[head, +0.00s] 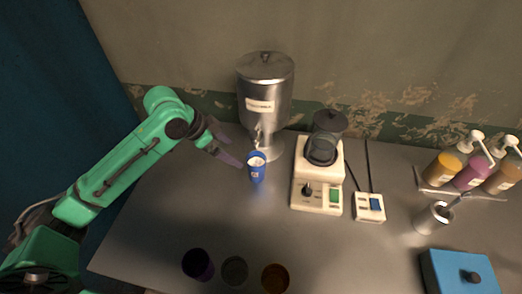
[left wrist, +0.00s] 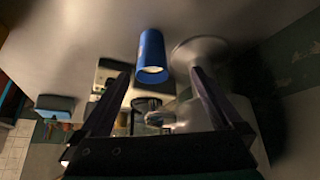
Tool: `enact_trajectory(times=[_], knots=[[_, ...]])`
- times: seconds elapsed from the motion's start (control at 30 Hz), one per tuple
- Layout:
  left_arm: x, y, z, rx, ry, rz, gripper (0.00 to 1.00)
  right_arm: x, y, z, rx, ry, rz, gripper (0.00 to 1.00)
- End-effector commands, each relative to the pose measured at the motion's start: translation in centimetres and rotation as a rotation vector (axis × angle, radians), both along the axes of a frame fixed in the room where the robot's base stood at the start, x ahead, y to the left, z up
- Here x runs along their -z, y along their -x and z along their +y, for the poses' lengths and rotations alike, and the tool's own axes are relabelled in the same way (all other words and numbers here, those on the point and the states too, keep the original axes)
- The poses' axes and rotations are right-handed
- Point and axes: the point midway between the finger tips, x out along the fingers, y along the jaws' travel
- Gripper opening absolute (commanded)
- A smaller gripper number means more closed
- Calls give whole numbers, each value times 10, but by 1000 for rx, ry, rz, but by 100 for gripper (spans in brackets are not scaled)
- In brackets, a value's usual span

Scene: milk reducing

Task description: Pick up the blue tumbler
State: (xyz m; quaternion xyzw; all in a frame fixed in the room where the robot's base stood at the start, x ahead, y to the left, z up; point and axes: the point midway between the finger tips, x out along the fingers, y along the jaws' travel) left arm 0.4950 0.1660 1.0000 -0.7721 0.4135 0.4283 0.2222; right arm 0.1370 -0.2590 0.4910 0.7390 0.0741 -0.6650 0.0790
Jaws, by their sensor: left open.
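The blue tumbler (head: 257,168) stands upright on the grey table, just in front of the metal dispenser's base. It holds something pale at its top. My left gripper (head: 236,158) comes in from the left, with its fingers just left of the tumbler. In the left wrist view, the tumbler (left wrist: 151,58) shows beyond and between the two spread fingertips (left wrist: 160,72). The fingers are open, and nothing is gripped. My right gripper is not in view.
The metal dispenser (head: 265,90) stands directly behind the tumbler. A blender on a white base (head: 318,178) is close on the right. Several dark cups (head: 234,270) stand at the front edge. Pump bottles (head: 470,168) and a blue box (head: 458,272) are at the right. The table's left part is clear.

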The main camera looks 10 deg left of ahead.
Motion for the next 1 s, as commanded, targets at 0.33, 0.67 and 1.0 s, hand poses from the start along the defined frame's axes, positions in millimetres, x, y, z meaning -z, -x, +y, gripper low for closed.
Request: enact_trajectory(times=[0.33,0.67,1.0], knots=[[65,-22,-37,0,2,4,100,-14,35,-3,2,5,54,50],[110,-35,-63,1,2,3,100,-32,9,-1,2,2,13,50],[120,-38,-66,1,-1,0,77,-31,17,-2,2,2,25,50]])
